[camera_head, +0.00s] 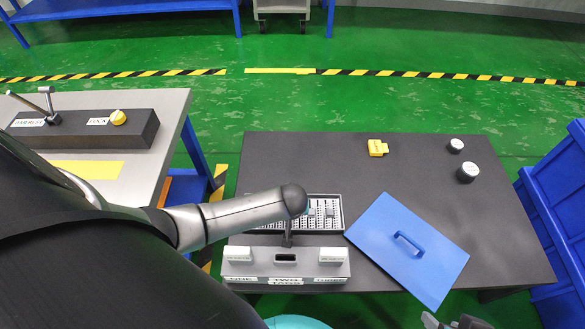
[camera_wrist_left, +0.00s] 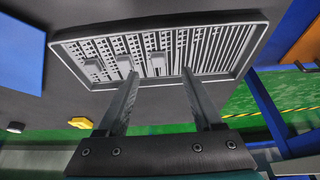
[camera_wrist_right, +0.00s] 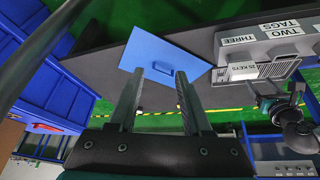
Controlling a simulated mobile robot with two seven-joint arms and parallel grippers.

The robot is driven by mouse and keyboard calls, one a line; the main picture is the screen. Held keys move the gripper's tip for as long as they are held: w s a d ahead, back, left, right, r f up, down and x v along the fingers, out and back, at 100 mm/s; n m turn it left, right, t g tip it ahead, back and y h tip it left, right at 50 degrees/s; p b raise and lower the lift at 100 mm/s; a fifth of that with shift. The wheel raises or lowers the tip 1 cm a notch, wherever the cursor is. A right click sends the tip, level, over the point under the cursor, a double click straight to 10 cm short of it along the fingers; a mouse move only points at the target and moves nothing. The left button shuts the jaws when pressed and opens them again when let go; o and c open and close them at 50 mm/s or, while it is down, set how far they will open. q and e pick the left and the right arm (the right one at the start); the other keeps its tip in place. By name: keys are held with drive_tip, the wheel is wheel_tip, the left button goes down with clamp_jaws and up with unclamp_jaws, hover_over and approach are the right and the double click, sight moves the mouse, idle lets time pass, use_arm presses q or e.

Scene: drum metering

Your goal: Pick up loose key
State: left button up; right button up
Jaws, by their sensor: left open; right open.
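A slotted tray (camera_head: 341,213) with a raised rim lies on the dark table, partly hidden by my left arm in the head view. In the left wrist view the tray (camera_wrist_left: 262,22) shows rows of small holes, long slots and several small light-grey blocks (camera_wrist_left: 158,61). I cannot tell which piece, if any, is the loose key. My left gripper (camera_wrist_left: 160,74) is open and empty, its fingertips overlapping the tray's near edge in that view. My right gripper (camera_wrist_right: 160,73) is open and empty; the blue lid (camera_wrist_right: 165,42) shows beyond its fingertips. In the head view it is at the bottom edge (camera_head: 455,321).
A grey holder (camera_head: 270,268) labelled with tags stands in front of the tray. The blue lid (camera_head: 380,235) with a handle lies to its right. A yellow block (camera_head: 377,148) and two round pieces (camera_head: 467,173) stand farther back. Blue bins (camera_head: 562,205) flank the right side.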

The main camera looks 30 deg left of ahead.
use_arm(q)
drive_tip(key=shift+b+x, duration=0.75)
drive_tip(key=shift+x, duration=0.1)
drive_tip(key=shift+w+f+b, duration=0.2)
drive_tip(key=shift+f+b, duration=0.3)
drive_tip(key=shift+b, duration=0.05)
drive_tip(key=shift+w+f+b, duration=0.2)
drive_tip(key=shift+f+b, duration=0.35)
drive_tip(key=shift+f, duration=0.05)
drive_tip(key=shift+w+a+f+b, duration=0.2)
drive_tip(key=shift+f+b, duration=0.2)
drive_tip(key=shift+f, duration=0.05)
use_arm(e)
drive_tip(key=w+a+t+y, duration=0.4)
drive_tip(key=w+a+t, duration=0.1)
drive_tip(key=a+t, duration=0.2)
drive_tip(key=shift+w+a+r+n+t, duration=0.3)
drive_tip(key=shift+a+r, duration=0.15)
drive_tip(key=shift+a, duration=0.45)
use_arm(q)
clamp_jaws()
